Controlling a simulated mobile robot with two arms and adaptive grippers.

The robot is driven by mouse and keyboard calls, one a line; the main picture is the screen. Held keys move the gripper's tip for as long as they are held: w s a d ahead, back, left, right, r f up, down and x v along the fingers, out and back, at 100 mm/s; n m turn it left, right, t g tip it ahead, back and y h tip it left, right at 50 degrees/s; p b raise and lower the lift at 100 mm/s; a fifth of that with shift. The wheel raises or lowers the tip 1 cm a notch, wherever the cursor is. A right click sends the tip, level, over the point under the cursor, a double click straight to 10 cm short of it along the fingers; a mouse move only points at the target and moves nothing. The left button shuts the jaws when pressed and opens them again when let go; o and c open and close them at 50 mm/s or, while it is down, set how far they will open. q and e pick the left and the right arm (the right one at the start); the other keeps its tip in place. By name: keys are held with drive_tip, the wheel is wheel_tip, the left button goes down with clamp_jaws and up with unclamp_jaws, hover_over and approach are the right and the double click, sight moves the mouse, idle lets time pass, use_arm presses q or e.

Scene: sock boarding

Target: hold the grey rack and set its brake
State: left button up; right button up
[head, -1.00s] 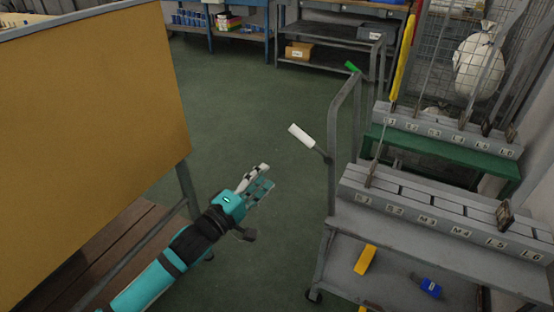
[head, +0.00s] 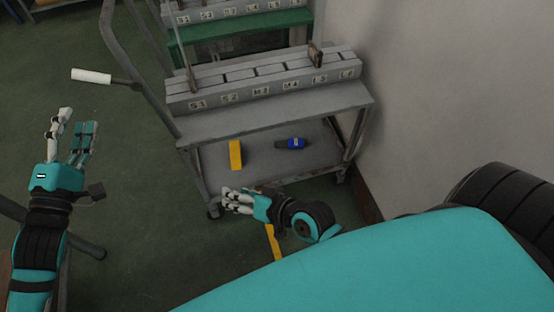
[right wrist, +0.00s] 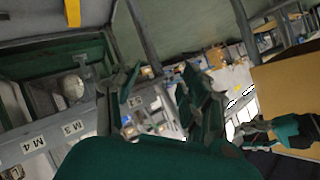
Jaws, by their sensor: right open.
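The grey rack (head: 268,124) is a wheeled cart with a row of labelled grey slots on top and a lower shelf. A lever with a white grip (head: 91,76) sticks out left from its upright frame; whether it is the brake I cannot tell. My left gripper (head: 72,122) is open and empty, below the white grip and apart from it. My right gripper (head: 228,200) is open and empty, in front of the rack's lower front edge near a caster (head: 214,211). Its spread fingers also show in the right wrist view (right wrist: 158,92).
A yellow block (head: 235,154) and a blue item (head: 291,143) lie on the lower shelf. A green rack (head: 243,27) stands behind. A pale wall (head: 430,90) closes off the right side.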

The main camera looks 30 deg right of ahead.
drive_tip(key=w+r+m+t, duration=0.2)
drive_tip(key=w+m+t, duration=0.2)
drive_tip(key=m+t+h, duration=0.1)
drive_tip(key=m+h, duration=1.3)
drive_tip(key=m, duration=0.3)
approach(277, 113)
drive_tip(key=x, duration=0.7)
drive_tip(key=f+x, duration=0.1)
drive_tip(key=x, duration=0.3)
clamp_jaws()
